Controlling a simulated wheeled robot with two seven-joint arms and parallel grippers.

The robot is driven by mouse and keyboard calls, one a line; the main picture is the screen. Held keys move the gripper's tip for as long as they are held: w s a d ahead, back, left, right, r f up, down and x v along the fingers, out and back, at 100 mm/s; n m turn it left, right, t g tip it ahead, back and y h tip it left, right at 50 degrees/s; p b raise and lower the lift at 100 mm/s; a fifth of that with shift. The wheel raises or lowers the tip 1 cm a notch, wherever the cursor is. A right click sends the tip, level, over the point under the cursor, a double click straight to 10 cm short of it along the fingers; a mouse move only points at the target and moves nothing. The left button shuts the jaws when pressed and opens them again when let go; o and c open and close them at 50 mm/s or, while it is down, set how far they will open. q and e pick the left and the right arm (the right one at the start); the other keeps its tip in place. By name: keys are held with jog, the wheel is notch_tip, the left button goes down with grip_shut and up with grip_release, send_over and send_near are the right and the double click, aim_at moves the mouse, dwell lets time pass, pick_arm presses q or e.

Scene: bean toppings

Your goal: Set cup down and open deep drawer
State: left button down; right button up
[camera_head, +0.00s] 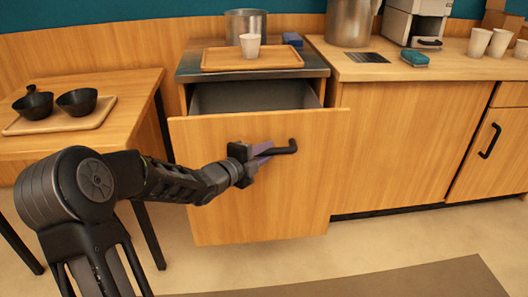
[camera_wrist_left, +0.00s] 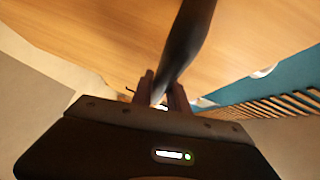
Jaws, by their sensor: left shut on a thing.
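A white cup (camera_head: 250,46) stands upright on a wooden tray (camera_head: 215,60) on the counter above the drawer. The deep drawer (camera_head: 255,200) is pulled out, and its dark inside shows behind the wooden front. My left gripper (camera_head: 266,152) is shut on the black drawer handle (camera_head: 291,147) at the upper middle of the front. In the left wrist view the fingers (camera_wrist_left: 162,92) close around the dark handle (camera_wrist_left: 188,38). My right gripper is in neither view.
A side table (camera_head: 80,145) at the left holds a tray with black bowls (camera_head: 77,102). Several cups (camera_head: 478,42) and a machine (camera_head: 414,22) are at the right. Floor is free before the drawer.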

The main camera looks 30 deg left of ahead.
pick_arm(q)
jog(key=shift+s+d, duration=0.45)
jog(key=shift+s, duration=0.15)
jog(key=c, duration=1.3)
grip_release()
jog(key=p+v, duration=0.1)
jog(key=v, duration=0.6)
jog(key=shift+s, duration=0.35)
